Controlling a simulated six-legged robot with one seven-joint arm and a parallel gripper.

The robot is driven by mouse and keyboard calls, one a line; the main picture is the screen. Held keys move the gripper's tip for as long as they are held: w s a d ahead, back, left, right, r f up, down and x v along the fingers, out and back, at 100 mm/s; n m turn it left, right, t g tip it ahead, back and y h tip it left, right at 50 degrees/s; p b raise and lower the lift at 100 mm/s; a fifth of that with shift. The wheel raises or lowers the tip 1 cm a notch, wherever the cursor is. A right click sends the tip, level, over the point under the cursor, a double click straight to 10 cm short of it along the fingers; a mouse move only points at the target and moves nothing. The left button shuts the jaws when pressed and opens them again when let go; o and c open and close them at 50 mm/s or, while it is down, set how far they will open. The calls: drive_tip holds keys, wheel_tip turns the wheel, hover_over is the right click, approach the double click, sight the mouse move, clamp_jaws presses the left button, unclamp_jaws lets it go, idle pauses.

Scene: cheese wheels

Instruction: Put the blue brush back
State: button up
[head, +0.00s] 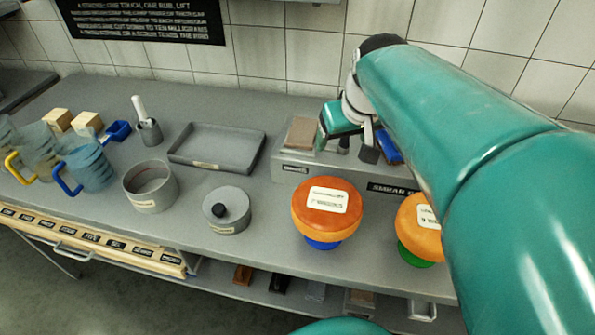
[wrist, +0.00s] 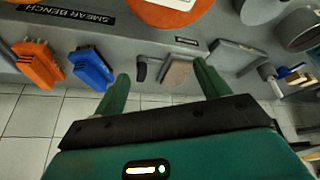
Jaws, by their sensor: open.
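The blue brush (wrist: 90,68) rests on the grey smear bench (wrist: 150,40) in the wrist view, beside the orange brush (wrist: 38,62). In the head view a blue piece (head: 388,147), likely the same brush, shows partly behind my arm. My gripper (wrist: 162,68) is open and empty. Its two green fingers point toward the bench, with a brown block (wrist: 178,72) and a small dark handled tool (wrist: 143,68) seen between them. The blue brush lies just left of the left finger, outside the jaws. Any contact cannot be told.
Two orange cheese wheels (head: 327,205) (head: 420,228) on blue and green stands are in front of the bench. A tiled wall is close behind.

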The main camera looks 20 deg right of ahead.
drive_tip(key=s+a+f+n, duration=0.1)
drive_tip(key=s+a+f, duration=0.3)
drive_tip(key=s+a, duration=0.5)
drive_tip(key=shift+a+t+y, duration=0.4)
drive_tip(key=shift+a, duration=0.85)
